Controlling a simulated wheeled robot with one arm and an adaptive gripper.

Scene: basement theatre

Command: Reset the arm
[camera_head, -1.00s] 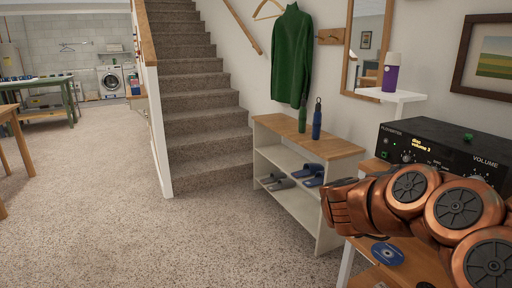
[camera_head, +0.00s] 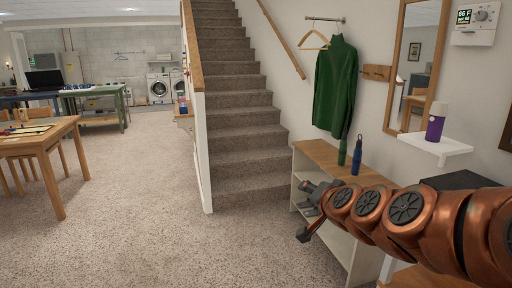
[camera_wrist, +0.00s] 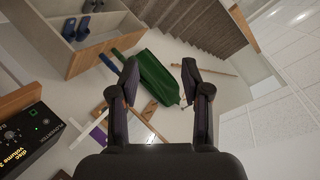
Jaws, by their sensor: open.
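My gripper (camera_head: 311,211) is at the end of my copper arm in the head view, in front of the shoe shelf (camera_head: 316,153). In the wrist view my gripper (camera_wrist: 158,82) shows two dark fingers spread apart with nothing between them. Beyond the fingers, the green sweater (camera_wrist: 158,78) hangs on the wall at a distance. My arm hides part of the shelf and the stereo in the head view.
A green bottle (camera_head: 342,152) and a blue bottle (camera_head: 357,161) stand on the shelf. A purple spray can (camera_head: 435,122) stands on a white wall ledge (camera_head: 437,146). A black stereo (camera_wrist: 27,137) is close by. Stairs (camera_head: 236,110) rise behind; the carpet left of me is clear.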

